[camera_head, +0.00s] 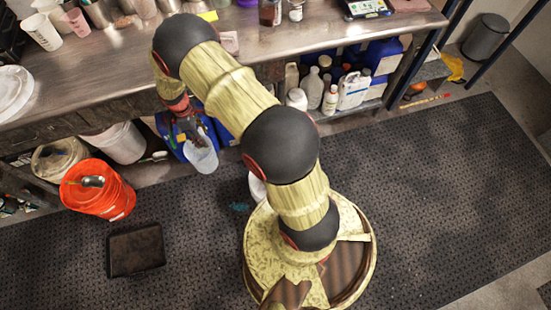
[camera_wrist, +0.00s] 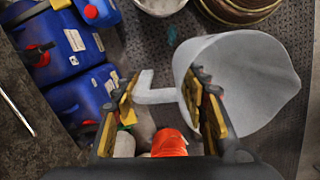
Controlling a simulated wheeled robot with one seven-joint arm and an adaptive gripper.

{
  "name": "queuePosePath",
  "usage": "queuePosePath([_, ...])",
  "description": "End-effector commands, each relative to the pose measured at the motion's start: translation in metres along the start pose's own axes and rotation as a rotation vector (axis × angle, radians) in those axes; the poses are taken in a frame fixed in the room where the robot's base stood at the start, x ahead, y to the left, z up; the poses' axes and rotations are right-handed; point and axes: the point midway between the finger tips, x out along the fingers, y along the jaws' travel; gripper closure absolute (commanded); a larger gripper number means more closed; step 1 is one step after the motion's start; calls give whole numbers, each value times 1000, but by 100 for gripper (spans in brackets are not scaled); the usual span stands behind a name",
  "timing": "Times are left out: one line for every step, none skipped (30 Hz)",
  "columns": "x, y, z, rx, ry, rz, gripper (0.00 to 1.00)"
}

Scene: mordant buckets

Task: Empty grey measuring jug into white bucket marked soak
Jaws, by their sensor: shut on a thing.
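The pale grey measuring jug (camera_head: 201,156) hangs from my gripper (camera_head: 191,130), in front of the blue containers under the bench. In the wrist view my gripper (camera_wrist: 163,82) is shut around the jug's handle, with the jug's body (camera_wrist: 262,75) to the right and its mouth wide. I cannot make out what it holds. A white bucket (camera_head: 120,142) stands at the bench's edge on the left. Another white vessel (camera_head: 257,188) shows partly behind my arm; its rim is at the top of the wrist view (camera_wrist: 160,5). I can read no "soak" mark on either.
An orange bucket (camera_head: 98,190) with something metallic on top and a lidded bucket (camera_head: 59,158) stand at the left. Blue containers (camera_wrist: 60,42) and bottles (camera_head: 330,98) fill the lower shelf. A dark flat box (camera_head: 136,251) lies on the mat. The mat at right is clear.

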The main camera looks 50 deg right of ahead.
Motion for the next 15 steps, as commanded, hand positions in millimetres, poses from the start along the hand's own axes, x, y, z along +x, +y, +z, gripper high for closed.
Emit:
queuePosePath([12,6,1,-45,-1,5,100])
queuePosePath([19,8,3,-77,-2,7,100])
queuePosePath([27,12,4,-117,-1,13,100])
queuePosePath([33,14,4,-148,-2,15,100])
queuePosePath([39,17,5,-179,-1,19,100])
queuePosePath([47,20,5,-221,-2,25,100])
queuePosePath([54,22,6,-251,-2,27,100])
queuePosePath([59,24,6,-282,-1,31,100])
queuePosePath([68,26,8,-323,-2,35,100])
queuePosePath([73,28,8,-354,-1,40,100])
queuePosePath([80,30,8,-384,-2,42,100])
queuePosePath([88,31,9,-424,-1,47,100])
queuePosePath([94,32,10,-455,-2,50,100])
queuePosePath([100,34,10,-485,-2,54,100])
queuePosePath([108,35,10,-524,-2,58,100])
